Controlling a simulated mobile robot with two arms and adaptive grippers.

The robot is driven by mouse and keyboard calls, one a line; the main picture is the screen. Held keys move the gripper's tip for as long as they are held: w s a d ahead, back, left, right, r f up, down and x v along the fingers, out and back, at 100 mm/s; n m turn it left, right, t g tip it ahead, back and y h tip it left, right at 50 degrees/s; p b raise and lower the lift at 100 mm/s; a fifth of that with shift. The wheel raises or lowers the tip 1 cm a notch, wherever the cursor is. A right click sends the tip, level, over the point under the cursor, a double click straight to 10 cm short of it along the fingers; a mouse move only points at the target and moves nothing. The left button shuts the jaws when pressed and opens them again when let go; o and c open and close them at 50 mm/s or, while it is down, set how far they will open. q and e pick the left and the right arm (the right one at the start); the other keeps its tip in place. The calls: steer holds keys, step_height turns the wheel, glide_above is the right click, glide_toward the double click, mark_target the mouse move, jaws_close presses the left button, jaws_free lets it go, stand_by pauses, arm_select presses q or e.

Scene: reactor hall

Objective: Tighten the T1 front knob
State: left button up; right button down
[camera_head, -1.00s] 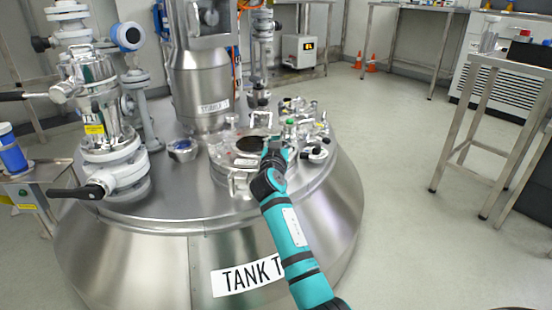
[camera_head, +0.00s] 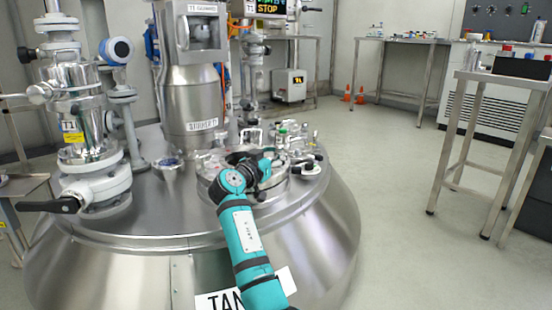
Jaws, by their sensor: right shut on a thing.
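Tank T1 (camera_head: 335,230) is a large steel vessel with a round lid (camera_head: 278,188) on its top. My teal right arm reaches up from the bottom of the view, and its dark gripper (camera_head: 258,163) is over the lid. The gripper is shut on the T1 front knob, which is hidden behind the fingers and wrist. How far the knob is turned cannot be seen. My left gripper is not in view.
Valve piping (camera_head: 88,135) with a black handle stands on the tank's left. A steel mixer column (camera_head: 192,95) rises behind the lid. Small fittings (camera_head: 285,138) crowd the lid's back right. A steel table (camera_head: 505,85) stands at right; the floor between is clear.

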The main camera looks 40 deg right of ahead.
steer(key=shift+s, duration=0.1)
steer(key=c, duration=0.9)
jaws_free()
steer(key=shift+r, duration=0.15)
steer(key=shift+c, duration=0.2)
steer(key=shift+a, duration=0.1)
steer(key=v, duration=1.2)
